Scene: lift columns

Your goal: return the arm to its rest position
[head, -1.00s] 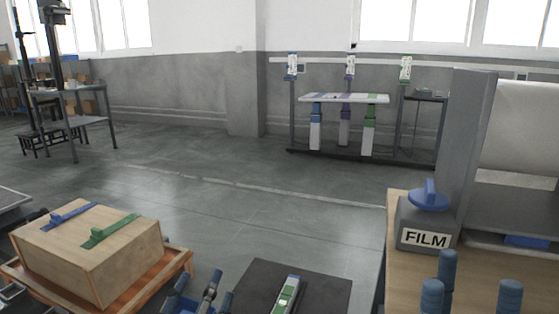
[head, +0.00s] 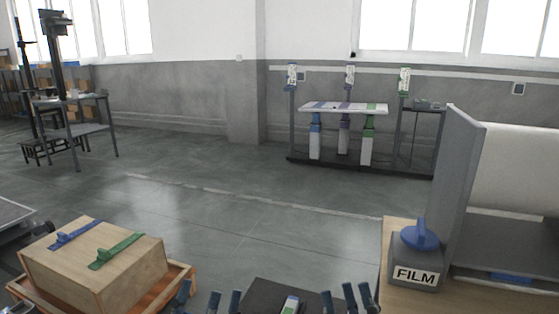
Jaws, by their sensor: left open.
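My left gripper (head: 211,302) is at the bottom edge, just right of the wooden box, with its dark blue fingers spread and nothing seen between them. My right gripper (head: 346,300) is at the bottom edge, right of the dark panel, its fingers apart and nothing seen between them. Only the fingertips of both show; the arms are out of frame.
A wooden box (head: 104,276) with a blue and a green strap sits in an orange-brown tray (head: 182,279). A dark panel (head: 262,291) bears a white-green handset (head: 290,305). A FILM dispenser (head: 416,272) stands on a wooden bench (head: 394,233). Lift columns (head: 343,135) stand far back.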

